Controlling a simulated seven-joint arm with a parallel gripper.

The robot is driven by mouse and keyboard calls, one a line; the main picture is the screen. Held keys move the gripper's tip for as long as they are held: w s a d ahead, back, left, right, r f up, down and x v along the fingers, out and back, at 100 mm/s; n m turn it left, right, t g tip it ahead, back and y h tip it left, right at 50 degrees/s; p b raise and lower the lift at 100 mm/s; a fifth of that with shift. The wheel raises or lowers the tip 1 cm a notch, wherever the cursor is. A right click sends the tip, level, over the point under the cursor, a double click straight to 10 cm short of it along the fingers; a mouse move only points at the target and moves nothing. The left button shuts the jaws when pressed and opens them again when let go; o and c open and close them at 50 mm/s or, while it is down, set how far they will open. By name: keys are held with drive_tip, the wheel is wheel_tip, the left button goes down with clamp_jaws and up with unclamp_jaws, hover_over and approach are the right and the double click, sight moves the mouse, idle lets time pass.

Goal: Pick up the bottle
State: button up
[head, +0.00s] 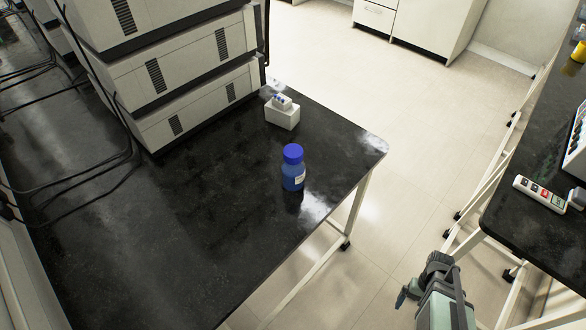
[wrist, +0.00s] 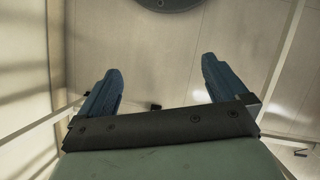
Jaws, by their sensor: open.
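My gripper (head: 405,293) is at the lower right of the head view, past the table's edge and over the floor, well apart from the bottle. In the wrist view, the two blue fingers of my gripper (wrist: 157,88) are spread wide with nothing between them. The bottle does not show in the wrist view.
Stacked white instruments (head: 170,70) stand at the table's back left, with black cables beside them. A small white box (head: 282,116) sits behind the bottle. Floor lies between the tables.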

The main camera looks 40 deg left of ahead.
drive_tip(key=w+a+r+n+t, duration=0.2)
drive_tip(key=w+a+r, duration=0.5)
drive_tip(key=w+a, duration=0.15)
drive_tip(key=w+a+r+n+t, duration=0.2)
drive_tip(key=w+a+r, duration=0.2)
drive_tip(key=a+r, duration=0.75)
drive_tip(key=w+a+r+n+t, duration=0.15)
drive_tip(key=w+a+r, duration=0.25)
drive_tip(key=a+r, duration=0.75)
wheel_tip(320, 180, up, 19)
drive_tip(key=n+y, duration=0.2)
drive_tip(key=n, duration=0.5)
hover_over(292, 150)
drive_tip(key=shift+w+d+r+m+g, duration=0.1)
drive_tip(key=shift+w+r+m+g, duration=0.15)
drive_tip(key=shift+g, duration=0.2)
drive_tip(key=shift+s, duration=0.25)
wheel_tip(292, 150, down, 8)
drive_tip(key=shift+f, duration=0.25)
drive_tip(key=shift+d+f, duration=0.15)
drive_tip(key=shift+f, duration=2.45)
